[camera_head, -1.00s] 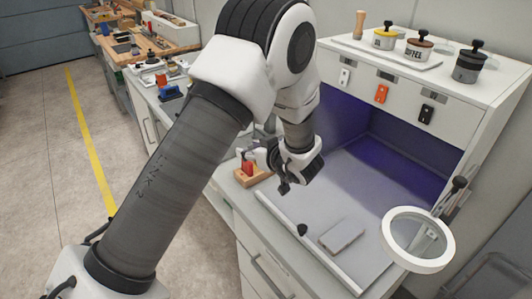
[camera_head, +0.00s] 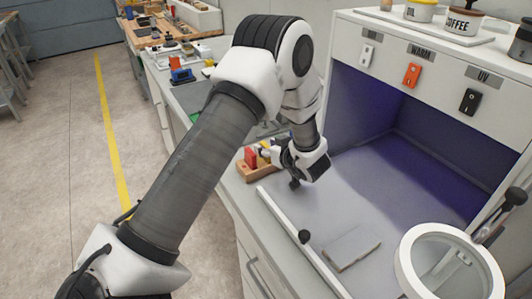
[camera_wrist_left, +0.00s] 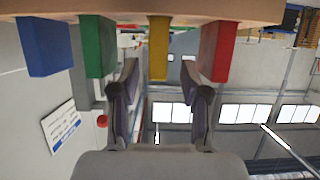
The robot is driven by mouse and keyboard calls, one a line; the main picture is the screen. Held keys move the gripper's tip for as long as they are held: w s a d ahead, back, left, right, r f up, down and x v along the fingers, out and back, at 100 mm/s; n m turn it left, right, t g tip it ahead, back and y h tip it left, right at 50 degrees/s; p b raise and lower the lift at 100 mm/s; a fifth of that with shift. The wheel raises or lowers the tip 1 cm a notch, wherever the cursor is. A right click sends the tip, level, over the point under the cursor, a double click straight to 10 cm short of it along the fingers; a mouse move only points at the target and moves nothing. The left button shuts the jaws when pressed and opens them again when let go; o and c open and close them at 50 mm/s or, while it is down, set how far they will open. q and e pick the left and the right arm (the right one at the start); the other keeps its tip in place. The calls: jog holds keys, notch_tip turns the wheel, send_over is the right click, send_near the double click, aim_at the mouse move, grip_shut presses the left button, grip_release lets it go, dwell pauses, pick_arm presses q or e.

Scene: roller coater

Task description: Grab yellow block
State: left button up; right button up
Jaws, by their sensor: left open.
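The yellow block (camera_wrist_left: 158,47) stands in a wooden holder (camera_wrist_left: 150,10) between a green block (camera_wrist_left: 95,45) and a red block (camera_wrist_left: 217,48). A blue block (camera_wrist_left: 44,46) is at the row's end. The left wrist view appears upside down, with the holder at the top. My left gripper (camera_wrist_left: 160,76) is open, its two fingers spread either side of the yellow block's line, with nothing held. In the head view, my left gripper (camera_head: 277,155) is beside the holder (camera_head: 262,172); the red block (camera_head: 251,157) shows there, and the yellow block is mostly hidden.
The holder sits on a light counter near its left edge. Right of it is a cabinet bay (camera_head: 400,165) lit violet. A grey flat pad (camera_head: 351,248) and a white ring (camera_head: 450,262) are in front. Jars (camera_head: 460,22) stand on top. Open floor lies at the left.

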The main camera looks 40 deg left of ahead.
pick_arm(q)
jog(key=shift+w+a+f, duration=0.1)
jog(key=shift+a+f, duration=0.1)
jog(key=shift+a, duration=0.4)
jog(key=shift+w+a+f, duration=0.1)
jog(key=shift+w+f, duration=0.15)
jog(key=shift+w, duration=0.05)
jog(key=shift+s+r, duration=0.1)
grip_shut()
